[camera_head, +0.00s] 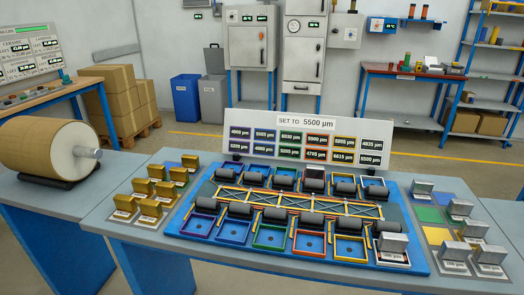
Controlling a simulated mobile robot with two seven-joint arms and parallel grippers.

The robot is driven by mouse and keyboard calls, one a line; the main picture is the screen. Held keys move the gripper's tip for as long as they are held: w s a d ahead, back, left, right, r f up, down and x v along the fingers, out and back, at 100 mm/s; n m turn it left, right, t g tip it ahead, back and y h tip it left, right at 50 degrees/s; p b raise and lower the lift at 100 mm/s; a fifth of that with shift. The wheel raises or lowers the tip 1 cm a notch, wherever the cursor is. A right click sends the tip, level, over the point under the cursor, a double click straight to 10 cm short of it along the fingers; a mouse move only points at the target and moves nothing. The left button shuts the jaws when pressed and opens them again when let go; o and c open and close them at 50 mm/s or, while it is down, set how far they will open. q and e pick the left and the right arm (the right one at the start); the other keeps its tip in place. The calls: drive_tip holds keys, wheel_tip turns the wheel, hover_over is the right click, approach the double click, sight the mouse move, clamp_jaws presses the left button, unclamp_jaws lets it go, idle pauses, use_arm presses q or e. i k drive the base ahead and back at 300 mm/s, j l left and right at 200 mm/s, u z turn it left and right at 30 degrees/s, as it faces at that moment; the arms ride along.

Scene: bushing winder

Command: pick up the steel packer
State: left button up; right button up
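Several silver-grey blocks that look like steel packers stand on the right of the table, among them one at the far right corner (422,188), one at the right edge (460,208) and one at the near right (455,252). Another silver block (392,242) stands in the near right square frame of the blue board (300,262). Their labels are too small to read. Which one the task means, I cannot tell. Neither of my grippers is in view.
Brass-coloured blocks (150,208) stand on the left of the table. Black rollers (281,215) and coloured square frames (308,243) line the board. Behind it stands a sign (306,123) reading "SET TO 5500 µm". A large tan roll (45,150) lies on the left table.

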sight(457, 210)
drive_tip(key=z, duration=1.4)
